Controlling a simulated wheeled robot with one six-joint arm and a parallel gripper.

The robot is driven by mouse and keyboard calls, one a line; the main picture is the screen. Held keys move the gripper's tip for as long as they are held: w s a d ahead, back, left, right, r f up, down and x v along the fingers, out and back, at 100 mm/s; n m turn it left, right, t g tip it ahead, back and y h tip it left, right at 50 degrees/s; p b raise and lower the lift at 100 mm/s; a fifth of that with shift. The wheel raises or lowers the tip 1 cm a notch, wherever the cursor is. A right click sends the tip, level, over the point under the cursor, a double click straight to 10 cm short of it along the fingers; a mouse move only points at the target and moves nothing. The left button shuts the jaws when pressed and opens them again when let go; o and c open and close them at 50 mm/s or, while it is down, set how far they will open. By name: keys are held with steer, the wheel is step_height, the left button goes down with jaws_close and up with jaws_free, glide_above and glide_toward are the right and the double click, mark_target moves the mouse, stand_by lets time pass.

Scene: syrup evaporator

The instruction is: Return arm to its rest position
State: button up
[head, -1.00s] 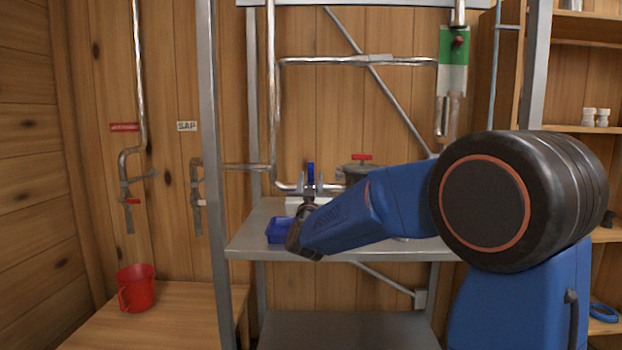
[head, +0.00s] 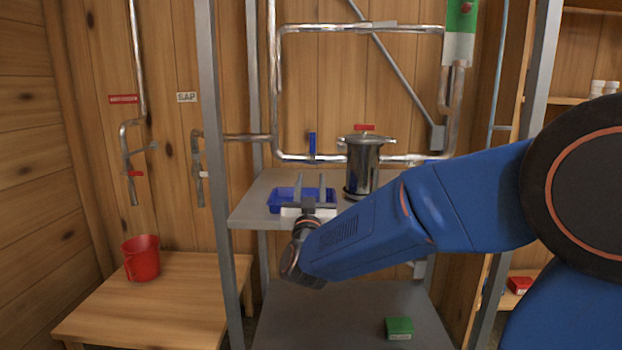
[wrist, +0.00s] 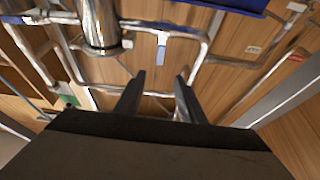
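My gripper (head: 311,190) stands out in front of the metal shelf rack in the head view, with its two fingers pointing up. The fingers are spread with a clear gap and nothing between them. In the wrist view my gripper (wrist: 158,95) also shows two parted, empty fingers, with pipes and the wood wall beyond. My blue arm reaches in from the right of the head view and is bent, not folded.
A blue tray (head: 283,203) and a steel pot (head: 362,170) with a red-knobbed lid stand on the rack's upper shelf (head: 253,205). A green box (head: 398,327) lies on the lower shelf. A red bucket (head: 141,260) stands on the wooden table (head: 160,310) at left.

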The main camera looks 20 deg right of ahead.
steer(key=shift+y, duration=0.3)
steer(key=s+f+n+g+y, duration=0.5)
steer(key=s+f+g+y, duration=0.35)
steer(key=s+f, duration=0.45)
steer(key=s+d+f+g, duration=0.2)
steer(key=s+f, duration=0.1)
steer(key=s, duration=0.5)
steer(key=s+d+f+g+h, duration=0.1)
steer(key=s+d+f+g, duration=0.1)
steer(key=s, duration=0.6)
steer(key=s+d+f+m+g+h, duration=0.1)
steer(key=s+f+g, duration=0.3)
steer(key=s, duration=0.4)
steer(key=shift+s+d+f, duration=0.2)
steer(key=shift+s+d, duration=0.1)
steer(key=shift+d, duration=0.5)
steer(key=shift+w, duration=0.15)
